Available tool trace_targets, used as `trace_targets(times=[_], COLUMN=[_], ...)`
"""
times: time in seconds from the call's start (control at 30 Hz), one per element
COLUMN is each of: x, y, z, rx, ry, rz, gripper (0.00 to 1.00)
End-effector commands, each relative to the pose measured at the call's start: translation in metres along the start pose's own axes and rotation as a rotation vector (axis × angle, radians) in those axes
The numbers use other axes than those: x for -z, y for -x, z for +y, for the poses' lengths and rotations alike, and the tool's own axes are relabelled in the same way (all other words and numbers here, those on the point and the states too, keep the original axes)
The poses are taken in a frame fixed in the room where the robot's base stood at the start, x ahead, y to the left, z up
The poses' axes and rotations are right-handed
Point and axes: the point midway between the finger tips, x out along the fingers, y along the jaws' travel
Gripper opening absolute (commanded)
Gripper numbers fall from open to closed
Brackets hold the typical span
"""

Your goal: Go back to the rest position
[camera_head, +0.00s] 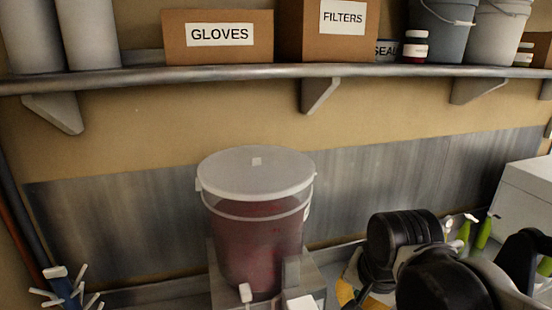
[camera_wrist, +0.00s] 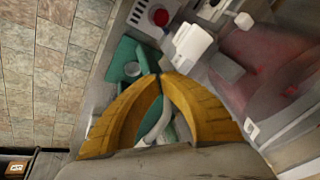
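A translucent bucket (camera_head: 255,225) with dark red contents stands upright in the middle of the head view, with a pale lid (camera_head: 256,172) on top. Part of its reddish side also shows at the right of the wrist view (camera_wrist: 262,65). My gripper's two yellow fingers (camera_wrist: 161,76) meet at their tips in the wrist view, with nothing visible pinched at the tips. A gap between the curved fingers shows teal and white things behind. In the head view my arm is at lower right, with only a bit of yellow finger showing right of the bucket.
A shelf (camera_head: 290,72) above holds boxes labelled GLOVES (camera_head: 217,54) and FILTERS (camera_head: 327,45), jars and buckets. A teal object (camera_wrist: 123,66) and a red round knob (camera_wrist: 160,17) lie below the gripper. A white box (camera_head: 525,200) stands at right. Tiled floor is clear at left in the wrist view.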

Motion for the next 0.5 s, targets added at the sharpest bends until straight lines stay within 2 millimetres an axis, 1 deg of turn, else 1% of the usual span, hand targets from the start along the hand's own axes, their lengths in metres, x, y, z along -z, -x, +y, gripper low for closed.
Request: trace_targets(times=[0.03,0.1,0.37,0.4,0.43,0.5], x=[-0.004,-0.008,-0.021,-0.024,-0.026,-0.031], y=[0.005,0.009,0.015,0.01,-0.003,-0.021], z=[0.012,0.023,0.057,0.061,0.062,0.065], rx=[0.017,0.035,0.043,0.04,0.041,0.041], ry=[0.074,0.188,0.536,0.571,0.567,0.565], rz=[0.036,0.087,0.26,0.277,0.274,0.271], gripper=[0.0,0.0,0.0,0.0,0.0,0.0])
